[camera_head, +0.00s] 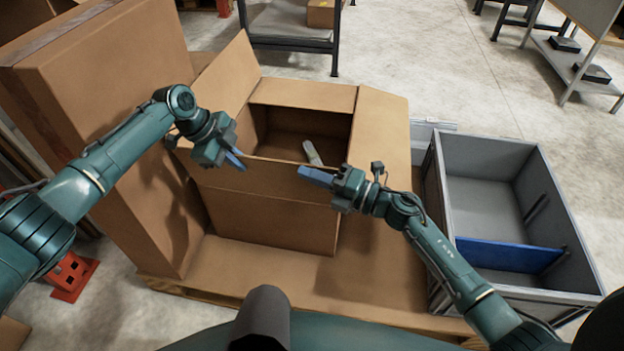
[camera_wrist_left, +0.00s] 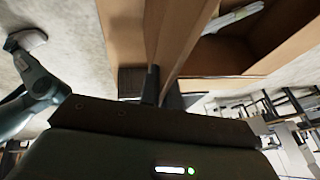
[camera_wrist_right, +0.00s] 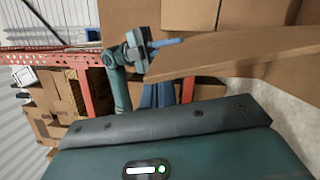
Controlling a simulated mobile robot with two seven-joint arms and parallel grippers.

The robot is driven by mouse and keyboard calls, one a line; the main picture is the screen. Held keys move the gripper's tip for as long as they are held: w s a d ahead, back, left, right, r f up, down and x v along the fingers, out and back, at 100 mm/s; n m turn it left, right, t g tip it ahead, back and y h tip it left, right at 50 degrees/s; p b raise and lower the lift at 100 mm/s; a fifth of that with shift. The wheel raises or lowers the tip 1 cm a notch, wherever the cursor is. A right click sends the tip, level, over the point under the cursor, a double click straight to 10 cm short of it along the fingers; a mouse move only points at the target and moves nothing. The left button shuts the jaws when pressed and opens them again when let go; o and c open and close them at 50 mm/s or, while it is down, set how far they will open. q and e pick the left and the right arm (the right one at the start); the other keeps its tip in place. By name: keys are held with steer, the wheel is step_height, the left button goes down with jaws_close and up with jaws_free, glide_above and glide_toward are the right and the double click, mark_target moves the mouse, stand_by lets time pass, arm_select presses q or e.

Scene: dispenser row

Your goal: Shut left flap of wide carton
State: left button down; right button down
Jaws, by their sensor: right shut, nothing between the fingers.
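The wide carton (camera_head: 262,222) stands open in the middle of the head view. Its left flap (camera_head: 228,78) stands up, slanting outward. The far flap (camera_head: 304,95) and right flap (camera_head: 384,135) are also open. My left gripper (camera_head: 237,159) is at the near flap's top edge. In the left wrist view a cardboard edge runs down between its fingers (camera_wrist_left: 160,92); their grip is unclear. My right gripper (camera_head: 304,173) is shut and empty, close by the near flap's right part.
A pale object (camera_head: 312,153) lies inside the carton. A tall brown box (camera_head: 110,90) stands close at the left. A grey crate (camera_head: 437,190) with a blue divider (camera_head: 508,255) is at the right. A metal table (camera_head: 290,22) stands behind.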

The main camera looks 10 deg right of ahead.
arm_select(q)
steer(key=shift+f, duration=0.1)
steer(key=shift+s, duration=0.15)
arm_select(e)
steer(key=shift+w+d+r+m, duration=0.2)
steer(key=shift+w, duration=0.3)
steer(key=shift+w+d+r+m, duration=0.15)
steer(key=shift+w+d+m, duration=0.05)
steer(key=shift+w, duration=0.3)
arm_select(q)
steer(key=c, duration=1.6)
jaws_free()
arm_select(e)
steer(key=shift+s+a, duration=0.1)
